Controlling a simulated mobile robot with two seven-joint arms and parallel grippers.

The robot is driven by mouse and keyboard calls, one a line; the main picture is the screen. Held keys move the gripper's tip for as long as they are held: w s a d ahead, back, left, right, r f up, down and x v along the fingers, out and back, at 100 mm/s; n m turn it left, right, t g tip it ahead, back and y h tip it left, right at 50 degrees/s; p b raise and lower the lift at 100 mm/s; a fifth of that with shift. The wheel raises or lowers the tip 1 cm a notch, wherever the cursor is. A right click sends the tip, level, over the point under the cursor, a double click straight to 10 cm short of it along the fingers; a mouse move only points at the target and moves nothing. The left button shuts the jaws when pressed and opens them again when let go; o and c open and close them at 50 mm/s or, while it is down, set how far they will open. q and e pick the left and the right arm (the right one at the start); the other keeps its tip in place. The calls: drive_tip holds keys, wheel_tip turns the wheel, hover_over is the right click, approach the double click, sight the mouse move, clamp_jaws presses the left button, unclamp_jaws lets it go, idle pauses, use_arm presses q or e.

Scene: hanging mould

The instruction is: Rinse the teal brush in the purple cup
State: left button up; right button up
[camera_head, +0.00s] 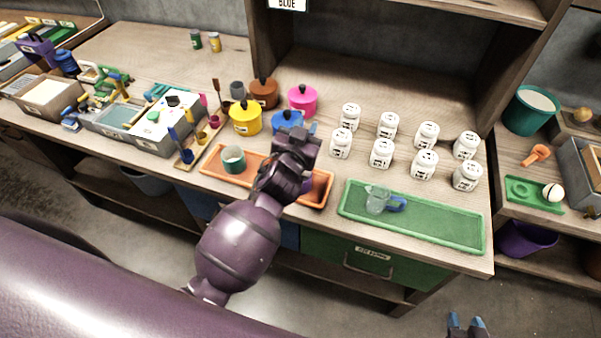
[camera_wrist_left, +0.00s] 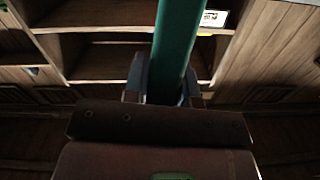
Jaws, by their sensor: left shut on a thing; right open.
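My left gripper (camera_head: 303,136) is above the orange tray (camera_head: 212,163). In the left wrist view it is shut on a long teal handle, the teal brush (camera_wrist_left: 178,45). The brush's bristle end is out of that view, and I cannot make out the brush in the head view. A purple cup (camera_head: 307,186) stands on the orange tray, mostly hidden behind my left wrist. Whether the brush is in or above the cup cannot be seen. My right gripper (camera_head: 467,322) is open and empty at the bottom right, away from the table.
A teal cup (camera_head: 233,165) stands on the orange tray's left part. A green tray (camera_head: 440,228) with a clear mug (camera_head: 377,201) lies to the right. Several white jars (camera_head: 382,153) and lidded pots (camera_head: 245,121) stand behind. A narrow rack (camera_head: 187,161) with small brushes is at left.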

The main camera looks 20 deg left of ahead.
use_arm(q)
drive_tip(key=shift+r, duration=0.15)
idle(0.4)
drive_tip(key=shift+r+p, duration=0.6)
drive_tip(key=shift+r, duration=1.25)
